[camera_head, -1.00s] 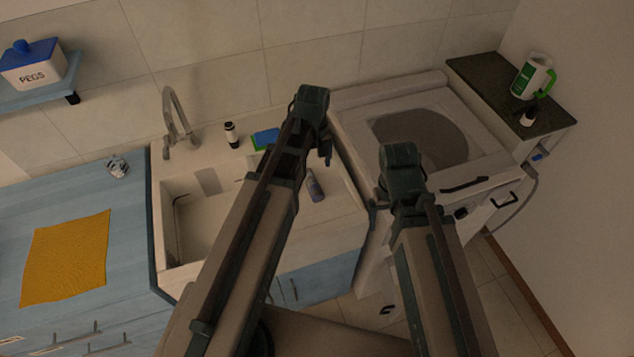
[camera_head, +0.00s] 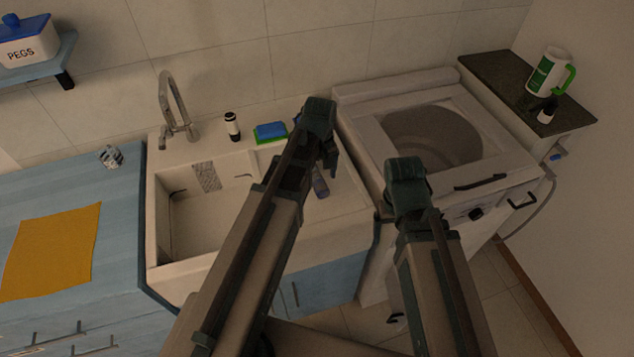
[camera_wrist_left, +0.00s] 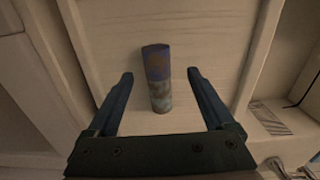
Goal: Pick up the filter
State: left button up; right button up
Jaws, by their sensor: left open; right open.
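No thing is plainly marked as the filter. A small cylinder with a purple top and mottled lower part (camera_wrist_left: 157,78) is on the pale sink-top surface in the left wrist view. My left gripper (camera_wrist_left: 160,75) is open, with one finger on each side of it and visible gaps. In the head view the cylinder (camera_head: 321,186) shows below the end of my left arm, where the left gripper (camera_head: 329,160) is partly hidden. My right gripper (camera_head: 384,216) is largely hidden beneath its wrist, in front of the washing machine, with nothing seen in it.
The sink basin (camera_head: 205,220) and tap (camera_head: 172,108) are left of my arms. A dark bottle (camera_head: 232,126) and blue-green sponge (camera_head: 270,131) stand behind. The washing machine (camera_head: 352,97) is right. An orange cloth (camera_head: 50,252) lies on the blue counter.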

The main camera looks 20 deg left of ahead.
aim_at(320, 183)
pick_arm(q)
jog(key=f+b, duration=0.2)
jog(key=f, duration=0.1)
jog(key=f+b, duration=0.1)
jog(key=b, duration=0.1)
jog(key=shift+w+d+f, duration=0.1)
jog(key=shift+w+f, duration=0.15)
jog(key=shift+f, duration=0.15)
jog(key=shift+r, duration=0.1)
jog(key=shift+c, duration=0.2)
grip_shut()
